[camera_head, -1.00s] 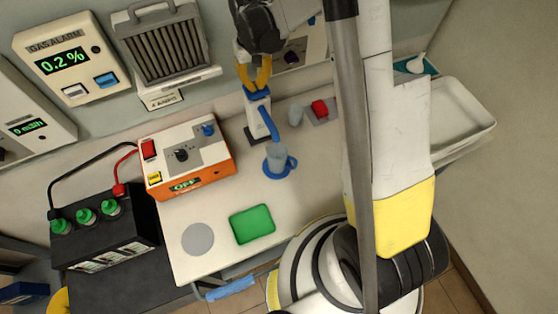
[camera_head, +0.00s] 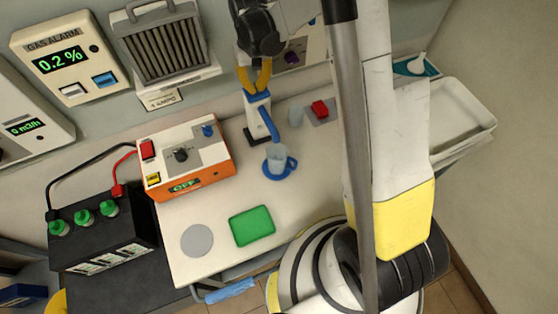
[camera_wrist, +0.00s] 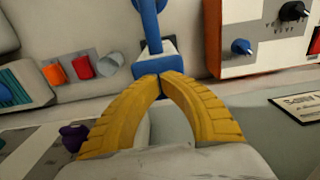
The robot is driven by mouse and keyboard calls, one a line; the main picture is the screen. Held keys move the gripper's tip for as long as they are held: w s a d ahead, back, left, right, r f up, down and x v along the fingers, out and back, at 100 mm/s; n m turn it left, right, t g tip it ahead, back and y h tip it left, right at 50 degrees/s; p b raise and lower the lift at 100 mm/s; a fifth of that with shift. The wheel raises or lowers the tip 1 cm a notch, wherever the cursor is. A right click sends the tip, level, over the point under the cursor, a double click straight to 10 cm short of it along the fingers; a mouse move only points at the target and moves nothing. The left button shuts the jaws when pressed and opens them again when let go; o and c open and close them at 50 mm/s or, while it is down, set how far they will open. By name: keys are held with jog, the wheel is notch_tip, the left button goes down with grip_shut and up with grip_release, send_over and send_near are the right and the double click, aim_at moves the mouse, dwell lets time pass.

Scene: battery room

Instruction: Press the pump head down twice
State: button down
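The pump is a white bottle (camera_head: 258,119) on the white bench, with a blue pump head and a long blue spout (camera_head: 269,126). The spout reaches out over a cup (camera_head: 276,156) on a blue saucer (camera_head: 276,171). My gripper (camera_head: 256,91) points down at the pump head, its two yellow fingers brought together at the tips. In the wrist view my gripper (camera_wrist: 159,76) has its fingertips meeting at the blue pump head (camera_wrist: 150,68), with nothing seen between them. The tips look in contact with the head's top. The fingers partly hide the head.
An orange and white control box (camera_head: 187,157) stands left of the pump. A grey cup (camera_head: 295,116) and a red block (camera_head: 320,108) stand to its right. A green pad (camera_head: 251,226) and a grey disc (camera_head: 197,240) lie on the clear front of the bench.

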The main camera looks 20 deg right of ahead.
jog(key=shift+r+p, duration=2)
jog(key=shift+r, duration=1.65)
jog(key=shift+r, duration=0.15)
notch_tip(320, 180, up, 6)
jog(key=p, duration=0.3)
